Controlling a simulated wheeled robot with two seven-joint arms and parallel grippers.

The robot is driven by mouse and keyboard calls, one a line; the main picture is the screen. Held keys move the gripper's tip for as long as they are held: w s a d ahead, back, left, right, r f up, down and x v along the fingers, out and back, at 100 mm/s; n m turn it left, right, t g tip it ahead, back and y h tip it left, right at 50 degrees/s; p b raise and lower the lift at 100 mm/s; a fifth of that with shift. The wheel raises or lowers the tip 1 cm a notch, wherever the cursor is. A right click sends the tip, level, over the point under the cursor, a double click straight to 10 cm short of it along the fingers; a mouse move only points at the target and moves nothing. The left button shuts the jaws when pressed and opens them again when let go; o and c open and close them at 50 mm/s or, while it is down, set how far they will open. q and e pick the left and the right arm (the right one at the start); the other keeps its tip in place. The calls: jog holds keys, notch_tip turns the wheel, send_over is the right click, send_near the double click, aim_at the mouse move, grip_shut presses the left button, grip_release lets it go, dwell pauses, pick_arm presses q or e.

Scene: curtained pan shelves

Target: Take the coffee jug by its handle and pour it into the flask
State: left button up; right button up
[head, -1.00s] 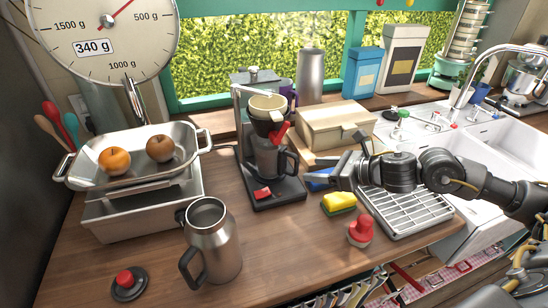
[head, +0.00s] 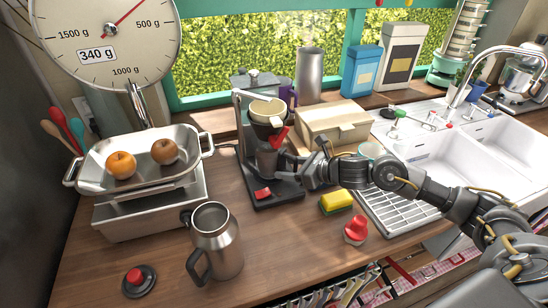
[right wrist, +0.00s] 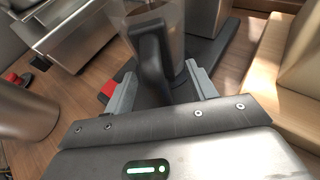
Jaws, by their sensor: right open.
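The coffee jug (head: 267,162) stands upright on the base of the coffee maker (head: 276,196), under the filter holder. Its black handle (right wrist: 152,62) points toward my right gripper. The steel flask (head: 216,242) stands upright at the front of the counter, its top open and its handle to the left. My right gripper (head: 288,161) is beside the jug on its right. In the right wrist view its open fingers (right wrist: 161,88) lie on either side of the handle, not closed on it. In the head view the gripper partly hides the handle. My left gripper is not in view.
A black lid with a red knob (head: 138,280) lies left of the flask. A scale pan (head: 100,172) with two fruits stands at left. A wooden box (head: 332,122), yellow sponge (head: 336,202), red-topped item (head: 355,231) and drying rack (head: 400,210) lie at right.

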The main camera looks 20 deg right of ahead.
jog(key=shift+c, duration=0.5)
grip_shut()
jog(key=shift+r, duration=0.1)
jog(key=shift+r, duration=0.1)
jog(key=shift+d+r+b, duration=0.1)
jog(key=shift+r+b, duration=0.5)
jog(key=s+d+b, duration=0.2)
jog(key=s+d, duration=0.1)
jog(key=s, duration=0.1)
jog(key=s+d+b, duration=0.2)
jog(key=s+b, duration=0.1)
jog(key=s+d+b, duration=0.3)
jog(key=s, duration=0.1)
jog(key=shift+s+d+f, duration=0.2)
jog(key=shift+s+d, duration=0.15)
jog(key=shift+s+d+b, duration=0.3)
jog(key=shift+s, duration=0.15)
jog(key=shift+f+b+v, duration=0.25)
jog(key=shift+b+v, duration=0.1)
jog(key=shift+v, duration=0.75)
jog(key=shift+s, duration=0.1)
